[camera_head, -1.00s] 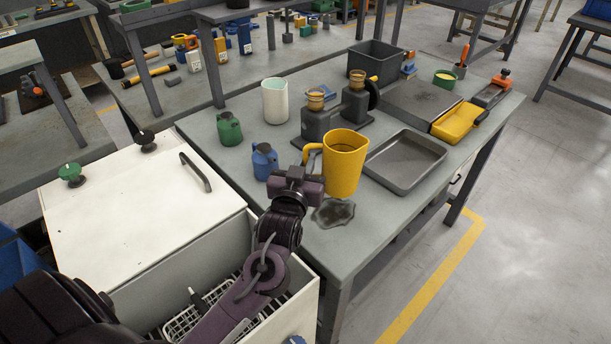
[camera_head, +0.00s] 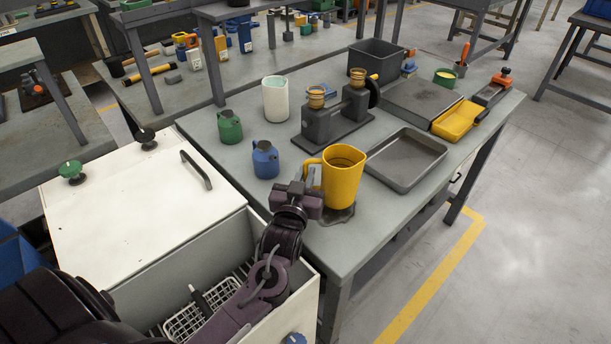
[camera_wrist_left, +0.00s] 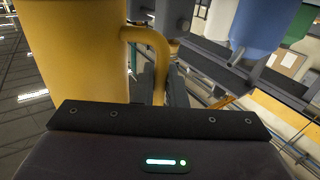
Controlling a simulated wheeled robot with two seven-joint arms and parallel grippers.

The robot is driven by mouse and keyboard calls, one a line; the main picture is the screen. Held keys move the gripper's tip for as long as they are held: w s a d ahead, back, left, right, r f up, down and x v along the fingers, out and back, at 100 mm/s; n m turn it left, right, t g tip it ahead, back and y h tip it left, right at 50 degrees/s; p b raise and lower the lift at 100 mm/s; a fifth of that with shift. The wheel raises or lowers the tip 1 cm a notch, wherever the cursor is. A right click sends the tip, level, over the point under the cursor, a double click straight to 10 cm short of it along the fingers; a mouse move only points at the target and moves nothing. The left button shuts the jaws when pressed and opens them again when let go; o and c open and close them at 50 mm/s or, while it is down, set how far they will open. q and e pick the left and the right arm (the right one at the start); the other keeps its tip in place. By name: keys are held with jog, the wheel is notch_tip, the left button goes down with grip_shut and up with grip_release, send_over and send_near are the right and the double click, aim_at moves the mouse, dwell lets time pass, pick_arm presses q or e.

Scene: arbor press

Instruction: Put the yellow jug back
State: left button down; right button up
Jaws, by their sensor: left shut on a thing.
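The yellow jug (camera_head: 343,178) is upright over a dark patch (camera_head: 338,216) at the near side of the grey workbench (camera_head: 300,240). Its base hides most of the patch. I cannot tell whether the base touches the bench or hangs just above it. My left gripper (camera_head: 309,183) is shut on the jug's handle, on the jug's left side. In the left wrist view the jug (camera_wrist_left: 75,50) fills the left part, and its handle (camera_wrist_left: 158,60) runs down between the fingers of my gripper (camera_wrist_left: 162,85). My right gripper is not in view.
A blue jug (camera_head: 265,160) and a green jug (camera_head: 229,127) stand to the left. A grey tray (camera_head: 407,160) lies close to the right. A dark press-like fixture (camera_head: 325,122) is behind. A white cabinet (camera_head: 140,210) with an open drawer adjoins the bench.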

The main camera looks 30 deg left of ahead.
pick_arm(q)
jog(key=c, duration=1.5)
grip_release()
jog(key=shift+s+d+f, duration=0.1)
jog(key=shift+f, duration=0.55)
jog(key=shift+r, duration=0.35)
jog(key=shift+s+r+p, duration=0.15)
jog(key=shift+s+p, duration=0.05)
jog(key=shift+p, duration=0.4)
jog(key=shift+r+p+v, duration=0.15)
jog(key=shift+p+v, duration=0.5)
jog(key=shift+v, duration=1.25)
jog(key=shift+r+p+v, duration=0.15)
jog(key=shift+p+v, duration=0.55)
jog(key=shift+v, duration=1.2)
jog(key=shift+r+p+v, duration=0.15)
jog(key=shift+p+v, duration=0.5)
jog(key=shift+v, duration=1.2)
